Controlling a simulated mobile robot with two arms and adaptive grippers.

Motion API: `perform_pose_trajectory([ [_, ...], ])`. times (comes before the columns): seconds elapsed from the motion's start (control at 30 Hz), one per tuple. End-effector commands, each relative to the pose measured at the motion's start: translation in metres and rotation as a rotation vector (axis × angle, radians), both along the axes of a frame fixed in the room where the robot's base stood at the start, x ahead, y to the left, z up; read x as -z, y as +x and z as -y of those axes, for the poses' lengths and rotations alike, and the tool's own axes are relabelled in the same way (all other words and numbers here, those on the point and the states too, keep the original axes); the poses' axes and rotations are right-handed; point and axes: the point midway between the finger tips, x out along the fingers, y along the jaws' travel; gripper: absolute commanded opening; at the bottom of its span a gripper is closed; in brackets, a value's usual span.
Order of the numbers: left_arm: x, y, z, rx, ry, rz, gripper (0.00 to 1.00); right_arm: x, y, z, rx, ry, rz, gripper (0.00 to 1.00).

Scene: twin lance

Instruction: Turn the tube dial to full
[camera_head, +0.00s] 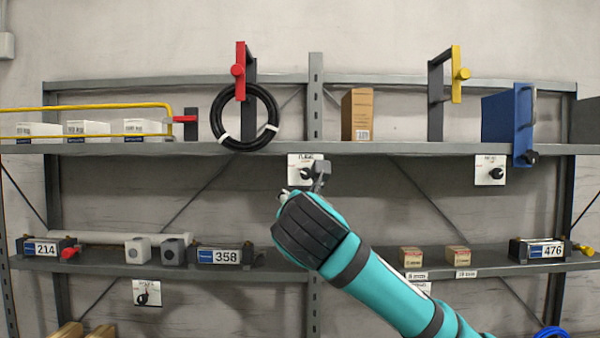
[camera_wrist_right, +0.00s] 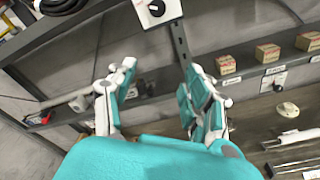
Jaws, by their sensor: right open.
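A white plate with a black dial (camera_head: 304,173) hangs at the front of the upper shelf, near the centre post. Its small label is hard to read but looks like the tube one. In the right wrist view the dial (camera_wrist_right: 156,8) is at the top edge, ahead of the fingers. My right gripper (camera_head: 304,181) is just in front of and below this dial and partly covers it in the head view. In the wrist view the right gripper (camera_wrist_right: 161,75) is open, with nothing between its fingers. My left gripper is not in view.
Other dial plates hang at the upper right (camera_head: 491,170), lower left (camera_head: 147,293) and behind my right forearm. A black hose coil (camera_head: 245,118) hangs left of the dial. A cardboard box (camera_head: 358,114) stands on the upper shelf (camera_head: 400,148). Small boxes (camera_head: 411,255) stand on the lower shelf.

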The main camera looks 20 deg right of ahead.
Motion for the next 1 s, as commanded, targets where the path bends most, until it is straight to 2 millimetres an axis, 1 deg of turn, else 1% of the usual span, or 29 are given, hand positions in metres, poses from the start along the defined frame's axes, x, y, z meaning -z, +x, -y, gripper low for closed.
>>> perform_pose_trajectory([
  [0.03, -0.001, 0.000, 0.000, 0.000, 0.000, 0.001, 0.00, -0.022, -0.009, 0.003, 0.014, -0.049, 0.024, 0.51],
  [0.1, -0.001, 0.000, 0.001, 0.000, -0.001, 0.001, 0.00, -0.040, -0.018, 0.005, 0.027, -0.100, 0.040, 0.51],
  [0.2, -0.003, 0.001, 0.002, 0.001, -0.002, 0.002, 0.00, -0.051, -0.022, 0.007, 0.036, -0.134, 0.046, 0.51],
  [0.27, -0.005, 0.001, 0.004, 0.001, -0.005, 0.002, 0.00, -0.053, -0.019, 0.009, 0.038, -0.138, 0.046, 0.51],
  [0.33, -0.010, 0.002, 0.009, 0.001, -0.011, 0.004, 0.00, -0.054, -0.011, 0.011, 0.039, -0.138, 0.046, 0.51],
  [0.47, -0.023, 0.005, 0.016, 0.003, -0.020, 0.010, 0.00, -0.056, 0.011, 0.018, 0.040, -0.135, 0.044, 0.51],
  [0.57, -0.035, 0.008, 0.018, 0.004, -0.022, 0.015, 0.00, -0.056, 0.032, 0.024, 0.039, -0.135, 0.044, 0.51],
  [0.8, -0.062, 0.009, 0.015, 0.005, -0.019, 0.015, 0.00, -0.057, 0.083, 0.038, 0.038, -0.133, 0.045, 0.51],
  [1.0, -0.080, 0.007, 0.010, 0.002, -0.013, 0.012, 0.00, -0.056, 0.119, 0.048, 0.038, -0.134, 0.045, 0.51],
])
